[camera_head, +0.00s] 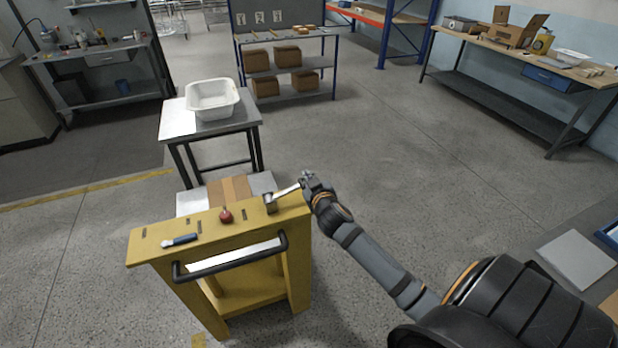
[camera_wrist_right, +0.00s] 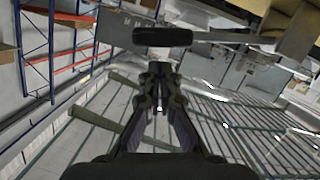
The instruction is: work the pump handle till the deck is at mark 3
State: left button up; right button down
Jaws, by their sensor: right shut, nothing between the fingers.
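The yellow lift cart (camera_head: 145,250) stands front left of centre. A short silver pump handle (camera_head: 284,194) rises from a metal block (camera_head: 270,204) on its top right and slants up to the right. My right gripper (camera_head: 306,180) is at the handle's outer end; in the wrist view its fingers (camera_wrist_right: 160,80) are shut with nothing between them. A dark bar (camera_wrist_right: 162,37) lies just beyond the fingertips there. The deck (camera_head: 192,203) shows low behind the yellow top, with a brown panel or box (camera_head: 228,190) on it. I cannot read any mark number. My left gripper is out of view.
A red knob (camera_head: 226,216), a blue-handled tool (camera_head: 181,240) and a black push bar (camera_head: 235,262) are on the cart. A white tub (camera_head: 212,98) rests on a grey table (camera_head: 175,122) behind. Workbenches line the back.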

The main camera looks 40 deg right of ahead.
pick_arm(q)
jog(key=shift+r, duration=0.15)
pick_arm(e)
jog(key=shift+s+d+f, duration=0.1)
jog(key=shift+d+f, duration=0.05)
jog(key=shift+f, duration=0.5)
